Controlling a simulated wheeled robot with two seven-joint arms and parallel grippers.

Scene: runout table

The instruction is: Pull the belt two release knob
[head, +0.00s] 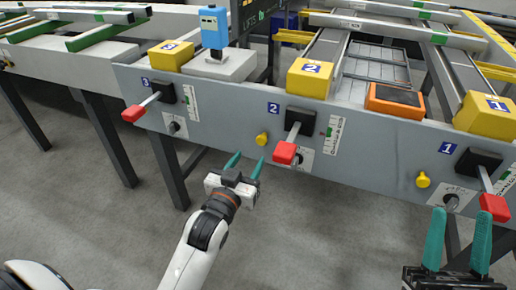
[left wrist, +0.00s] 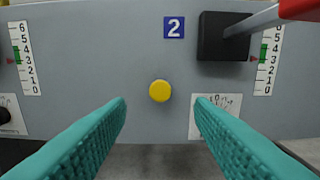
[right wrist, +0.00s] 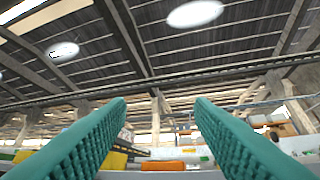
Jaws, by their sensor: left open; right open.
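The belt two release knob is a small round yellow knob (head: 261,139) on the grey front panel, left of the lever under the blue "2" label. In the left wrist view the yellow knob (left wrist: 160,91) sits centred between my open fingers, ahead of the tips. My left gripper (head: 247,160) is open, pointing at the panel just below and left of the knob in the head view, with nothing between its fingers. My right gripper (head: 458,225) is open and empty at the lower right, its fingers pointing up. The right wrist view shows mostly ceiling between those fingers.
A red-handled lever (head: 285,152) juts out just right of the knob. Other red-handled levers (head: 134,113) (head: 494,207) stick out along the panel. Another yellow knob (head: 423,180) sits by label "1". An orange-framed device (head: 395,101) rests on top. The floor before the panel is clear.

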